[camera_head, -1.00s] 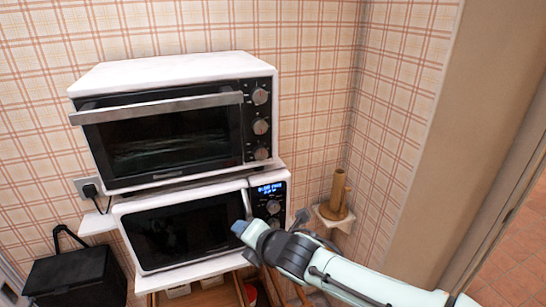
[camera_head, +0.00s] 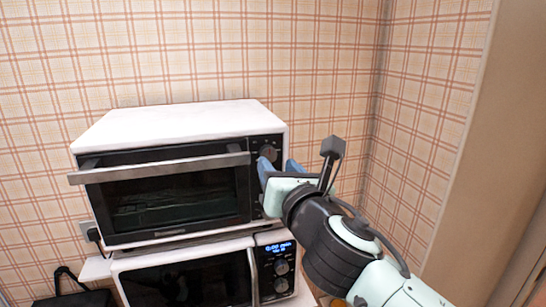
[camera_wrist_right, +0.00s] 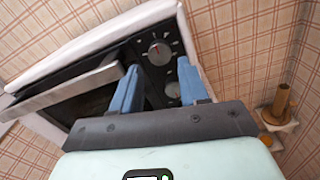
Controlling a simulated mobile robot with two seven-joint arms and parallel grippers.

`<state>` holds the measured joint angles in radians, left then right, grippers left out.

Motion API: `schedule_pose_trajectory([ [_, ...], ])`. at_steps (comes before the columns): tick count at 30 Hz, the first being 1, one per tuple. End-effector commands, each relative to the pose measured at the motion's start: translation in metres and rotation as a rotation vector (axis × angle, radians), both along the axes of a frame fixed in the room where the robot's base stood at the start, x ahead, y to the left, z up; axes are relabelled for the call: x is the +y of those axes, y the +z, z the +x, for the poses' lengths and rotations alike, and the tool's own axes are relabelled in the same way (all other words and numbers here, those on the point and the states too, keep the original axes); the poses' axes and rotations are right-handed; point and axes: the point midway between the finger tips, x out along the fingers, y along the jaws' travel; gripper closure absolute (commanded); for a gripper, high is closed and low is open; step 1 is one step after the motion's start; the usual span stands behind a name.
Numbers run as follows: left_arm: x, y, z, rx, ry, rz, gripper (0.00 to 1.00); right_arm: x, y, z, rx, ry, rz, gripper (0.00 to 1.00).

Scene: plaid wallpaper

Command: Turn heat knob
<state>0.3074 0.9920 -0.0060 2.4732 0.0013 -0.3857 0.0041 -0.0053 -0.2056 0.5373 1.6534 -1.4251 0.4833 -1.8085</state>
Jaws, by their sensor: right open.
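The white toaster oven (camera_head: 180,123) has a black front and knobs down its right side. Its top round knob (camera_head: 268,152) shows just above my right gripper (camera_head: 278,168). In the right wrist view, this grey knob (camera_wrist_right: 159,52) has a red mark and lies ahead of the gap between the two blue fingers (camera_wrist_right: 159,68). A second knob (camera_wrist_right: 173,90) shows below it, between the fingers. The right gripper is open and empty in front of the panel; contact with the knob is not visible. In the head view the lower knobs are mostly hidden behind the gripper. My left gripper is out of view.
The oven door handle (camera_head: 160,167) juts out left of the knobs. A microwave (camera_head: 185,282) with a lit blue display stands below the oven. A plaid side wall (camera_head: 425,120) is to the right, with some free room between. A brown object (camera_wrist_right: 281,103) stands at right.

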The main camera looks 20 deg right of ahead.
Motion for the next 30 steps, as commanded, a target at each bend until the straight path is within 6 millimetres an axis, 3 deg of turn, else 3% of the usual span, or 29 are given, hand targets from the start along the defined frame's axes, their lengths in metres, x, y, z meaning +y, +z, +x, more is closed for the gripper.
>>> schedule_pose_trajectory([
  [3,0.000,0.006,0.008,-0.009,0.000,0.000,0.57,0.001,0.001,0.021,0.000,0.001,0.002,0.56],
  [7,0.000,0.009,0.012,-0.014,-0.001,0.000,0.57,0.002,0.001,0.034,-0.001,0.002,0.001,0.56],
  [19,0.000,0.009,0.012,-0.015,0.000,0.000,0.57,0.002,0.000,0.041,0.000,0.001,0.001,0.56],
  [23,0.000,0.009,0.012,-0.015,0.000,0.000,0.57,0.002,0.000,0.041,0.000,0.001,0.001,0.97],
  [30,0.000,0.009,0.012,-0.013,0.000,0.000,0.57,0.002,0.000,0.041,0.000,0.001,0.012,0.97],
])
